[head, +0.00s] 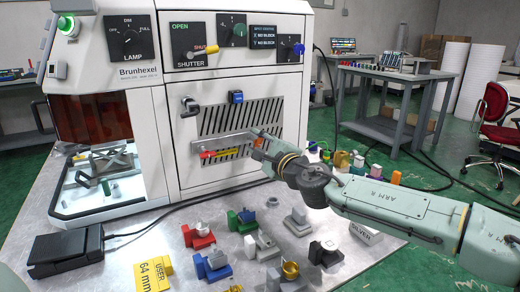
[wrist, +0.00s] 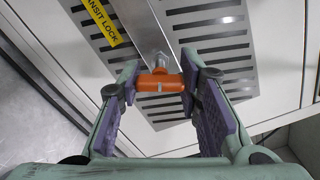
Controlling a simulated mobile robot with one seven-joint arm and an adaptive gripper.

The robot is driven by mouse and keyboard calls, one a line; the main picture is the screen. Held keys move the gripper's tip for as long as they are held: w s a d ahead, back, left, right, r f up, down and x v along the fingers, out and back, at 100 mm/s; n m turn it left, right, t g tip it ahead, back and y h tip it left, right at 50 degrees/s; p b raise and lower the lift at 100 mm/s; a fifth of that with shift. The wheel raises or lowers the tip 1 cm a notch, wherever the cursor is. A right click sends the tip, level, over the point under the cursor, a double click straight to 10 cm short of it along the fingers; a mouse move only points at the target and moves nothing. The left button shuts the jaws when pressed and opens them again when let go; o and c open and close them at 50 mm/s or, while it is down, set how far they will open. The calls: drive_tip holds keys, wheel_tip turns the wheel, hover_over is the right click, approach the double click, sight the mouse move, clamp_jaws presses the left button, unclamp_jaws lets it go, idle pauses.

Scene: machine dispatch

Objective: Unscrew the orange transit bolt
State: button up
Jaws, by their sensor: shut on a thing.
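The orange transit bolt (wrist: 160,82) has a crosswise orange head on a metal shank and sits at a metal bracket (wrist: 137,22) on the vented front panel of the machine. My gripper (wrist: 158,84) is shut on the bolt's head, with one purple-padded finger at each end of it. In the head view my gripper (head: 268,145) reaches the machine's front panel from the right, and the bolt (head: 257,142) shows only in small part there. A yellow label reading "transit lock" (wrist: 101,20) lies on the bracket, left of the bolt. How deep the shank sits cannot be seen.
The table (head: 150,210) below holds several small coloured blocks with metal parts, a black pedal-like box (head: 65,250) and a yellow sign (head: 153,272). Air around my forearm looks clear.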

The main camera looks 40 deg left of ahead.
drive_tip(key=shift+f+n+b, duration=0.15)
drive_tip(key=shift+n+b, duration=0.15)
drive_tip(key=shift+n, duration=0.5)
drive_tip(key=shift+r+n, duration=0.2)
drive_tip(key=shift+n, duration=0.2)
drive_tip(key=shift+f+n+b, duration=0.25)
drive_tip(key=shift+n+b, duration=0.85)
drive_tip(key=shift+b, duration=0.05)
drive_tip(key=n, duration=0.1)
drive_tip(key=n+b, duration=0.1)
drive_tip(key=shift+r+n, duration=0.2)
drive_tip(key=shift+n, duration=0.1)
drive_tip(key=shift+r, duration=0.1)
